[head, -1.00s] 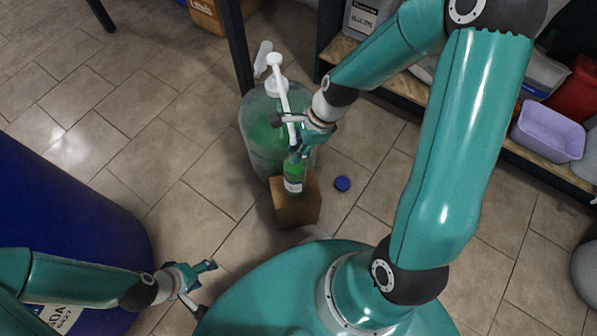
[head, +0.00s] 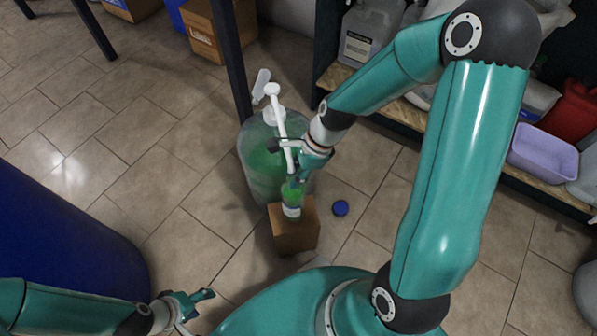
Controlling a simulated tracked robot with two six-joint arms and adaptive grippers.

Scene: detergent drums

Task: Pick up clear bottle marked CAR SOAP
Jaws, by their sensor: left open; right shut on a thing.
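A small clear bottle (head: 291,211) with green liquid and a pale label stands upright on a cardboard box (head: 295,236). The label is too small to read. My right gripper (head: 293,176) comes down from above and is shut on the bottle's upper part, which its fingers partly hide. A large clear drum (head: 258,163) of green liquid with a white pump (head: 273,92) stands right behind the bottle. My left gripper (head: 201,306) is open and empty at the bottom, well to the left of the box.
A large blue drum (head: 60,240) stands at the left. A shelf (head: 400,112) with jugs and a lilac tub (head: 544,152) runs along the right. A dark post (head: 232,60) rises behind the green drum. The left floor is clear.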

